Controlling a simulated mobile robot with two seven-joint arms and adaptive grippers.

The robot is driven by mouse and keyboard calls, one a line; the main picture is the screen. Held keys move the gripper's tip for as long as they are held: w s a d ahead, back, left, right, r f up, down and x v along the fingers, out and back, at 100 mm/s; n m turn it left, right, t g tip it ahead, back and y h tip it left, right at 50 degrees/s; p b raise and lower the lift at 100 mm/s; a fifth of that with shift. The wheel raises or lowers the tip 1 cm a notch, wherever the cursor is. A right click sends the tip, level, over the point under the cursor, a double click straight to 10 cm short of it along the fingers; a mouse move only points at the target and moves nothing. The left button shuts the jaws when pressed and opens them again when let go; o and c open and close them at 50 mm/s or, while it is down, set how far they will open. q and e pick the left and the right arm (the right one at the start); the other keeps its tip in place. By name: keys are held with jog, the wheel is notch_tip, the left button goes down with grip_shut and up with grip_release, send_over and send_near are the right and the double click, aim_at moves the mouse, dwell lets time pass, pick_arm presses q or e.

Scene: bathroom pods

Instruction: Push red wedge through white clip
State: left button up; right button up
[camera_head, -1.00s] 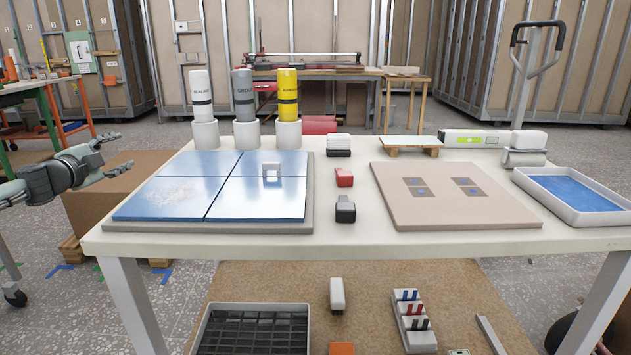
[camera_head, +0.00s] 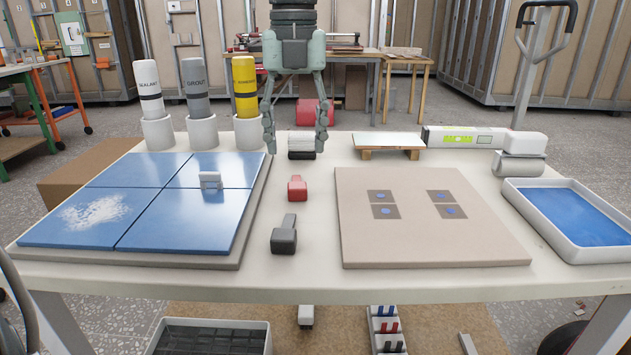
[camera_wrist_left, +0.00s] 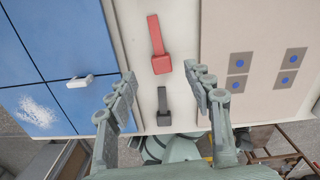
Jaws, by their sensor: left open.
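A red wedge (camera_head: 297,190) lies on the white table, right of the blue tiles; it also shows in the left wrist view (camera_wrist_left: 161,64). A small white clip (camera_head: 209,181) stands upright on the seam between tiles and shows left of the fingers in the left wrist view (camera_wrist_left: 81,81). My left gripper (camera_head: 297,148) hangs fingers-down above the table, open and empty, beyond the red wedge in the head view. In the left wrist view, the wedge's block end appears between and just past the fingertips (camera_wrist_left: 160,72). My right gripper is not in view.
A dark grey wedge-shaped piece (camera_head: 284,236) lies nearer than the red one. A black-and-white block (camera_head: 302,152) sits behind my left fingers. Cartridges in white holders (camera_head: 201,132) stand at the back left. A beige board (camera_head: 420,235) and blue-lined tray (camera_head: 565,200) are on the right.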

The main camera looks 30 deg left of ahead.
aim_at(297, 182)
pick_arm(q)
jog(key=shift+s+f, duration=0.25)
jog(key=shift+f, duration=0.65)
notch_tip(297, 182, down, 5)
jog(key=shift+w+r, duration=0.1)
jog(key=shift+w, duration=0.05)
jog(key=c, duration=1)
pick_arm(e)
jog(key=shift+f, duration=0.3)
pick_arm(q)
jog(key=shift+r, duration=0.1)
jog(key=shift+c, duration=0.2)
